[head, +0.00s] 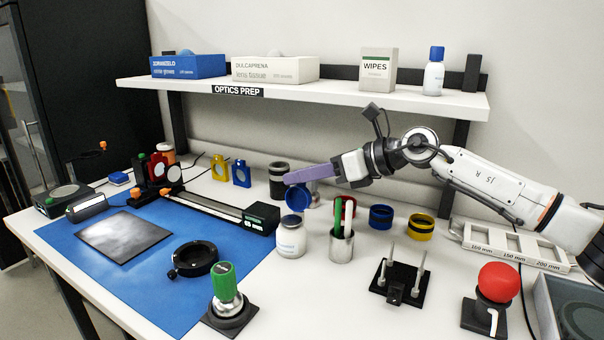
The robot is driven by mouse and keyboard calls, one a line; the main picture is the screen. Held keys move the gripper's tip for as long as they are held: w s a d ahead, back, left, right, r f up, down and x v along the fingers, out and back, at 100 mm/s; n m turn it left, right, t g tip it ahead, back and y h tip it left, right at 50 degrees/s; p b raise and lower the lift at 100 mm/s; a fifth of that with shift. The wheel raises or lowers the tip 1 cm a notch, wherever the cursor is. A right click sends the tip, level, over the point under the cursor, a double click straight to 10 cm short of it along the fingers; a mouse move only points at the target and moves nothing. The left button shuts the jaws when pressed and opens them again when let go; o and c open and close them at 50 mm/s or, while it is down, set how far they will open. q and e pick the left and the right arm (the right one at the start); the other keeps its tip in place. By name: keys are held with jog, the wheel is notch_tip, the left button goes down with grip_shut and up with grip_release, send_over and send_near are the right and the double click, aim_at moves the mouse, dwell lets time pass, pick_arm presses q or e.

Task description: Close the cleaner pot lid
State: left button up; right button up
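The cleaner pot (291,241) is a white labelled jar standing at the right edge of the blue mat. Its blue round lid (298,198) stands raised and tilted up at the back of the pot's mouth, so the pot is open. My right gripper (292,179) reaches in from the right. Its purple fingers are level, with their tips just above and behind the top of the lid. One finger hides the other, so the gap between them does not show. I cannot tell whether they touch the lid. My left gripper is not in view.
A metal cup (341,246) with pens stands close right of the pot. A black ring mount (194,260) and a green-topped device (226,287) are at the left front. A black rail (222,207) ends near the pot. The shelf (300,96) is above the arm.

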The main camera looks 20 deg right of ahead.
jog(key=shift+w, duration=0.1)
grip_shut()
dwell(1.4)
